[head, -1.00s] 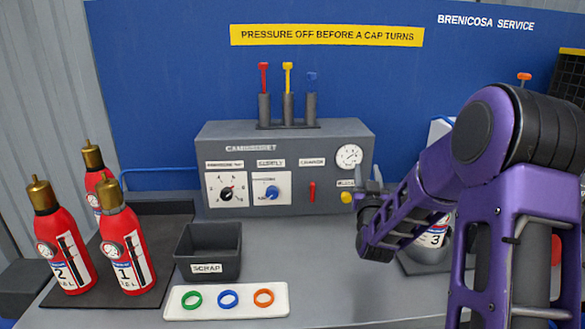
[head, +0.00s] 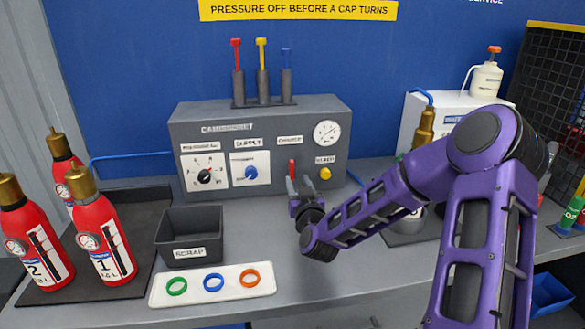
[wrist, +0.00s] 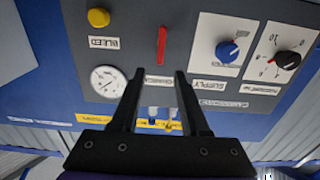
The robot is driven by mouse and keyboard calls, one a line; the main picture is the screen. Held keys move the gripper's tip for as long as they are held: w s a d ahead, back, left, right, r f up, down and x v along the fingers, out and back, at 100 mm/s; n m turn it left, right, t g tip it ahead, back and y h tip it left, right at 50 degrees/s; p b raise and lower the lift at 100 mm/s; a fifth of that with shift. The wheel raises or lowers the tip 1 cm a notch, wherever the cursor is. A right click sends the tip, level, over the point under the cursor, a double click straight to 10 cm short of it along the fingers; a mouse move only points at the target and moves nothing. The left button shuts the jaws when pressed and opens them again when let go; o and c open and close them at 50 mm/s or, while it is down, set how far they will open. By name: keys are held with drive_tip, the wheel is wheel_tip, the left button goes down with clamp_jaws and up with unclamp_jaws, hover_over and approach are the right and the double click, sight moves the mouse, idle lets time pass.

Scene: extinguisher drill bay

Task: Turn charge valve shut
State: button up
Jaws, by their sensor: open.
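The charge valve is a red lever (head: 292,167) under the CHARGE label on the front of the grey panel box (head: 262,192). It stands upright, and its lower part is hidden behind my gripper in the head view. My gripper (head: 300,184) is open and empty, in front of the lever. In the wrist view, which sees the panel upside down, the red lever (wrist: 162,45) also looks upright. It lies ahead of and between the two open fingers (wrist: 154,78), with no contact visible.
A yellow bleed button (head: 325,173) and a gauge (head: 327,133) are right of the lever. A blue supply knob (head: 251,173) and a black knob (head: 204,177) are left. The scrap bin (head: 190,238) and a white tray with rings (head: 160,292) stand in front. Red extinguishers (head: 105,240) are left.

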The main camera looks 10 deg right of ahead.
sight(292, 166)
drive_tip(key=w, duration=0.8)
drive_tip(key=shift+w, duration=0.2)
clamp_jaws()
